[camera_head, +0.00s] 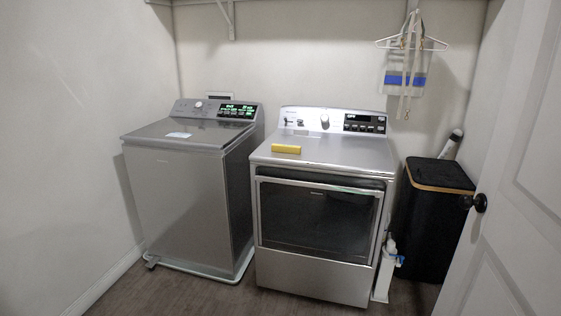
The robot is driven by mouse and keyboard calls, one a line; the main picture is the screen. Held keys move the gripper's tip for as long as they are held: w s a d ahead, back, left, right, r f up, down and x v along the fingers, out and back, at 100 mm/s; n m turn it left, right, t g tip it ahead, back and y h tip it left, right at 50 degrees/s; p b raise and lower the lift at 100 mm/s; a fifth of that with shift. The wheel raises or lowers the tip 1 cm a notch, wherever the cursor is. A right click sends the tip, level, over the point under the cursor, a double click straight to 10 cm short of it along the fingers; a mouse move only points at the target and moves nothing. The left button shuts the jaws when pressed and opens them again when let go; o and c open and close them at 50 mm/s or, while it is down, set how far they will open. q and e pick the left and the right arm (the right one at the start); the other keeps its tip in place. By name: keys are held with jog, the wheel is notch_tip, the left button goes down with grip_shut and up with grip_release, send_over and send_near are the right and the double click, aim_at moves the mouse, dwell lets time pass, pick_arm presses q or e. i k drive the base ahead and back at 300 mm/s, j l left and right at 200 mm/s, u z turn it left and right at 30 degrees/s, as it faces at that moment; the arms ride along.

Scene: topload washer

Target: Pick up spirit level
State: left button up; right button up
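A small yellow block-shaped object, which looks like the spirit level (286,149), lies flat on top of the right-hand machine, towards the left of its top surface. It is fully visible and nothing touches it from above. Its vials or markings are too small to make out. Neither of my grippers shows in the head view.
The front-door machine (318,236) bears the yellow object. A topload washer (183,200) stands to its left. A black hamper (432,222) and a white bottle (387,268) stand right. An open white door (510,220) fills the right edge. Floor shows in front.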

aim_at(279, 148)
jog(key=i, duration=0.45)
jog(key=z, duration=0.5)
jog(key=i+j+z, duration=0.25)
jog(key=j+z, duration=0.2)
jog(key=j, duration=0.3)
jog(key=i+j+z, duration=0.25)
jog(key=j, duration=0.15)
jog(key=j+z, duration=0.25)
jog(key=j, duration=0.2)
